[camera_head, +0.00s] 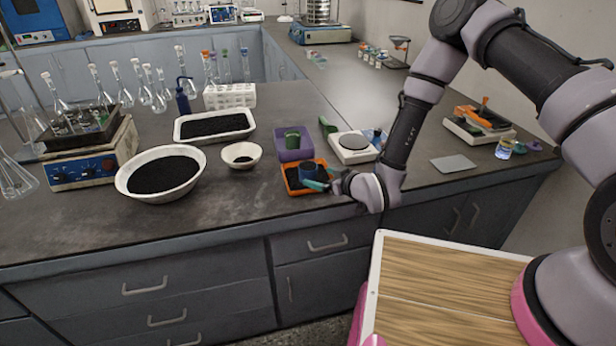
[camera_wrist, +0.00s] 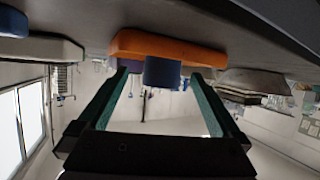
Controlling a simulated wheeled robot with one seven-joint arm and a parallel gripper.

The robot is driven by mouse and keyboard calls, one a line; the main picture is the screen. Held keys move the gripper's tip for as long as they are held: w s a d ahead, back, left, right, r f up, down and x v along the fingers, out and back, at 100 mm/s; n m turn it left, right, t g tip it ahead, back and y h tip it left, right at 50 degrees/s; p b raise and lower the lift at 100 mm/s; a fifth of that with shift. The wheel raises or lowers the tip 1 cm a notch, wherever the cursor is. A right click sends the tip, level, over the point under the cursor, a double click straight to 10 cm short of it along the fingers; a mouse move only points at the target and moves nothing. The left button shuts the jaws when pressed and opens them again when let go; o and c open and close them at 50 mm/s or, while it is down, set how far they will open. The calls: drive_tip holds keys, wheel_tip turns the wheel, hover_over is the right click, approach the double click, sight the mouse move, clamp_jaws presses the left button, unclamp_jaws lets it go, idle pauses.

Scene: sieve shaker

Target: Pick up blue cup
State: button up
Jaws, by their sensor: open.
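The blue cup (camera_head: 308,171) stands in an orange tray (camera_head: 287,181) near the front edge of the bench. In the wrist view, which looks upside down, the blue cup (camera_wrist: 162,72) is against the orange tray (camera_wrist: 180,47), ahead of my gripper. My gripper (camera_head: 320,185) is at the tray's right side, its teal fingers low by the cup. In the wrist view my gripper (camera_wrist: 160,82) is open, with one finger on each side of the cup. I cannot tell whether the fingers touch it.
A balance (camera_head: 353,157) stands just right, close to my arm. A small white bowl (camera_head: 241,164) and a large white bowl (camera_head: 160,199) of black grains lie left. The bench front is clear.

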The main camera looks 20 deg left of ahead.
sight(313, 177)
drive_tip(key=x, duration=0.5)
drive_tip(key=shift+s+f, duration=0.2)
drive_tip(key=shift+s, duration=0.05)
drive_tip(key=c, duration=1.5)
